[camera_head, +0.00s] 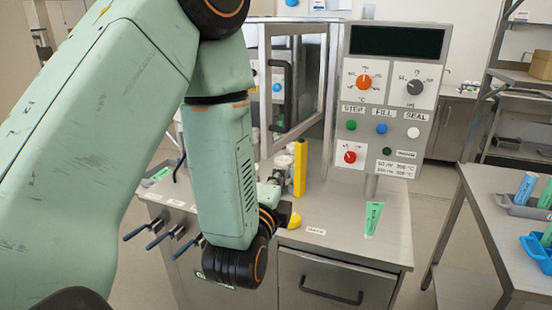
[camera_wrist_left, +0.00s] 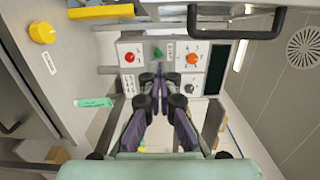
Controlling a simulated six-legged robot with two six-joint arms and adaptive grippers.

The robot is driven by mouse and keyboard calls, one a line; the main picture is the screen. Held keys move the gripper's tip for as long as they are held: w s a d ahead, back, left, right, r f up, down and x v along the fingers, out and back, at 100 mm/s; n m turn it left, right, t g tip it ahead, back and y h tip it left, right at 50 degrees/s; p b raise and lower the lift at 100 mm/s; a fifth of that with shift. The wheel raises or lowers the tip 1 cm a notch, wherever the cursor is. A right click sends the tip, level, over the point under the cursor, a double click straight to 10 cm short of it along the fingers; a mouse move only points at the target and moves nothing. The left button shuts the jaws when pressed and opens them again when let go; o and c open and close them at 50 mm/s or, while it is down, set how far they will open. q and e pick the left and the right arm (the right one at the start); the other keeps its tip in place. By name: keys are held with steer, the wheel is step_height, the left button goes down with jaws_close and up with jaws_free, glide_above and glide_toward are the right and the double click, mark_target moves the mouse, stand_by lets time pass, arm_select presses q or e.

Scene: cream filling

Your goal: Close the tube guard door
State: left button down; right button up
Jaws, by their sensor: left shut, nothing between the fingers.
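The tube guard door (camera_head: 268,140) is a metal-framed clear panel with a long black upright handle (camera_head: 283,97). In the head view it stands at an angle beside the control panel, its handle side nearer to me, and looks swung open. The handle (camera_wrist_left: 275,25) also shows at the top right in the left wrist view. My left gripper (camera_head: 276,188) is low over the bench, in front of the door and below the handle, apart from both; my forearm partly hides it. In the left wrist view its fingers (camera_wrist_left: 158,76) are together and empty. My right gripper is out of view.
The control panel (camera_head: 389,115) with knobs and buttons stands right of the door. A yellow upright bar (camera_head: 300,168), a yellow knob (camera_head: 294,221) and a green tube (camera_head: 372,219) are near my left gripper.

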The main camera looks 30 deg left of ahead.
mark_target(272, 154)
arm_select(q)
steer(key=w+a+p, duration=0.1)
steer(key=w+a, duration=0.5)
steer(key=w, duration=0.2)
steer(key=shift+a, duration=0.4)
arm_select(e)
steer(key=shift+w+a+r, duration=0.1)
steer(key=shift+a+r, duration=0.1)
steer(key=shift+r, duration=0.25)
arm_select(q)
steer(key=shift+a+f, duration=0.1)
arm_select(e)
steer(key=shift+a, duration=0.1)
arm_select(q)
steer(key=shift+a, duration=0.2)
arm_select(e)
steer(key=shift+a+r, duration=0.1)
arm_select(q)
steer(key=shift+w+a+p, duration=0.1)
steer(key=shift+w+p, duration=0.1)
steer(key=shift+p, duration=0.15)
